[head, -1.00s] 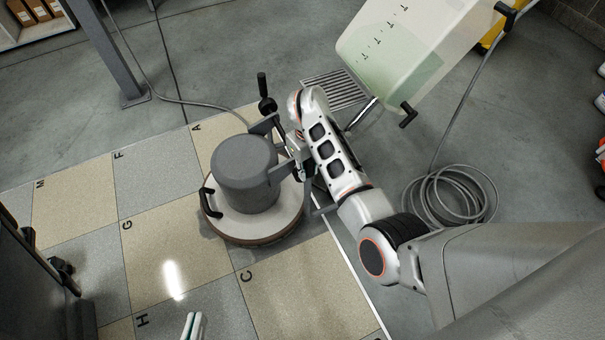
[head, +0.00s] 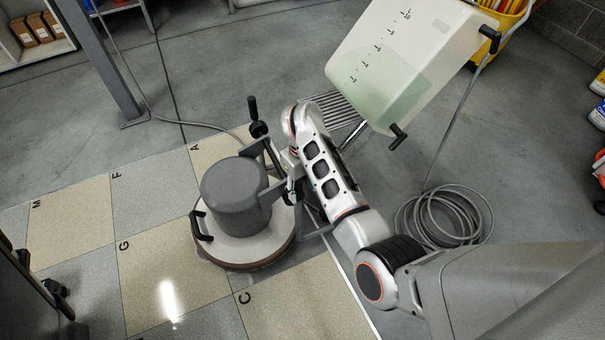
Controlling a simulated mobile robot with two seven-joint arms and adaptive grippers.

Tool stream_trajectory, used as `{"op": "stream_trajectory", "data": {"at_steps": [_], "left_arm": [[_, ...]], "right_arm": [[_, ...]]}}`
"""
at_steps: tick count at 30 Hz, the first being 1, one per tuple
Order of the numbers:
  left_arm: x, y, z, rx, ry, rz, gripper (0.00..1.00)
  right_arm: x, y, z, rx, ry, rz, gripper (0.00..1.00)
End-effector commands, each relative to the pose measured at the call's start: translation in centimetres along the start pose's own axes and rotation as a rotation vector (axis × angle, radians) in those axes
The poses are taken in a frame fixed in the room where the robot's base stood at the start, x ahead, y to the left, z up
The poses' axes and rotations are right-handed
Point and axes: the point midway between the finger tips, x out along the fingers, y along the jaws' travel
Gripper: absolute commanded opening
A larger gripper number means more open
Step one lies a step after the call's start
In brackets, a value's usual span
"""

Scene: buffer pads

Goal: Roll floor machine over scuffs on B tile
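The floor machine (head: 235,197), with a grey motor and a round white deck, stands on the checkered tiles. It covers most of the grey tile between the A tile (head: 217,150) and the C tile (head: 305,300). That tile's letter and any scuffs are hidden. A translucent tank (head: 405,60) with pale green liquid stands up and right, with black grips beside it and a silver tube below. My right gripper (head: 291,190) is at the machine's bracket, right of the motor. My own arm hides the fingers, so their closure does not show. My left gripper is out of view.
A coiled grey cord (head: 443,215) lies right of my arm. Another cord (head: 165,118) runs from the machine past a grey post (head: 105,70). A dark cart (head: 30,295) is at lower left. Tiles F (head: 150,190) and G (head: 165,270) are clear.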

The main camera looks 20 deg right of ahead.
Motion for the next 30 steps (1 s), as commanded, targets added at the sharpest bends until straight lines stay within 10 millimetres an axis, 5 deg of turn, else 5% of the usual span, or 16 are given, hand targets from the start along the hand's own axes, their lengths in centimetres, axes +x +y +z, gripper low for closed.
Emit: {"op": "stream_trajectory", "data": {"at_steps": [12,30], "left_arm": [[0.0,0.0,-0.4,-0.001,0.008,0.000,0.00],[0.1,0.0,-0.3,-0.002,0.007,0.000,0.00]], "right_arm": [[-8.1,-0.4,0.3,0.003,-0.009,-0.010,0.37],[-9.8,0.0,0.1,0.000,-0.003,-0.001,0.37]]}}
